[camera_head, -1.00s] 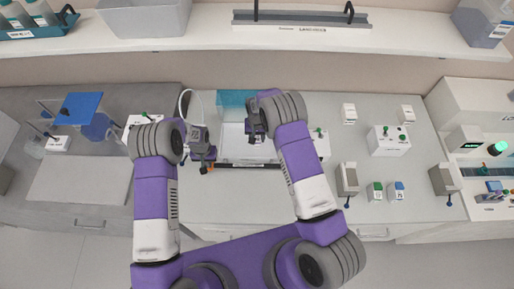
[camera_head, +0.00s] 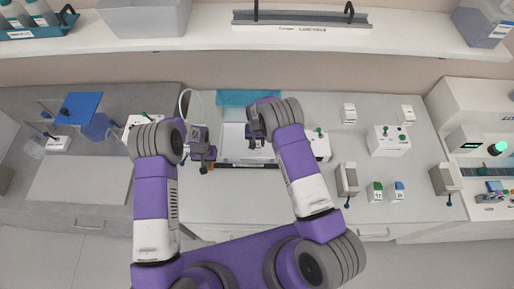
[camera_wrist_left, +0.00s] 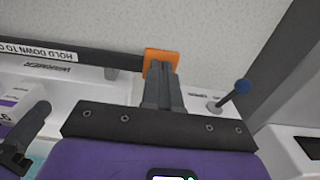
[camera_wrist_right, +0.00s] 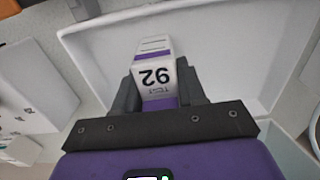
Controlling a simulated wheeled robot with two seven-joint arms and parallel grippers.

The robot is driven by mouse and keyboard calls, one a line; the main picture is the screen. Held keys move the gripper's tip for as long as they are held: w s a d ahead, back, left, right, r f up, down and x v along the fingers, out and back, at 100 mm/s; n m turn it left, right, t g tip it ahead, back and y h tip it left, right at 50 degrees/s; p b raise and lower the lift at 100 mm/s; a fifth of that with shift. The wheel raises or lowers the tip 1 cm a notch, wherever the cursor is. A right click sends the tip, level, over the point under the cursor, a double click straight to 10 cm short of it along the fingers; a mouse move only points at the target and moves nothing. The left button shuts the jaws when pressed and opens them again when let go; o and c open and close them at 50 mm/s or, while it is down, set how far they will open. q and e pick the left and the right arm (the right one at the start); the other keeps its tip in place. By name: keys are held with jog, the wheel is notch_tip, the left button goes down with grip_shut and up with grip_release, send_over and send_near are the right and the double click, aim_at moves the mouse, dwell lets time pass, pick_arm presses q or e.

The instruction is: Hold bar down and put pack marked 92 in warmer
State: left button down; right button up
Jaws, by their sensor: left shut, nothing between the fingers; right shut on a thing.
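The white warmer (camera_head: 228,150) stands on the counter with its teal lid (camera_head: 235,97) raised at the back. Its dark bar (camera_wrist_left: 95,59), labelled "HOLD DOWN TO O…", runs along the front and ends in an orange pad (camera_wrist_left: 158,54). My left gripper (camera_head: 207,168) is shut and empty, its fingertips against or just over the orange pad; I cannot tell how hard they press. My right gripper (camera_head: 256,142) is shut on the white and purple pack marked 92 (camera_wrist_right: 154,76). It holds the pack over the warmer's open white well (camera_wrist_right: 230,50); its lower end is hidden.
A green-topped block (camera_head: 375,192) and a blue-topped block (camera_head: 397,192) stand on the counter to the right. A shelf (camera_head: 180,42) crosses above the counter.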

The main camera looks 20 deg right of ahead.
jog(key=shift+f, duration=0.25)
jog(key=shift+f, duration=0.2)
dwell(0.3)
jog(key=o, duration=1.2)
jog(key=shift+c, duration=0.2)
notch_tip(320, 180, up, 8)
jog(key=shift+f, duration=0.2)
jog(key=s+a+r, duration=0.2)
jog(key=s, duration=0.7)
jog(key=s+a+r, duration=0.3)
jog(key=s, duration=0.6)
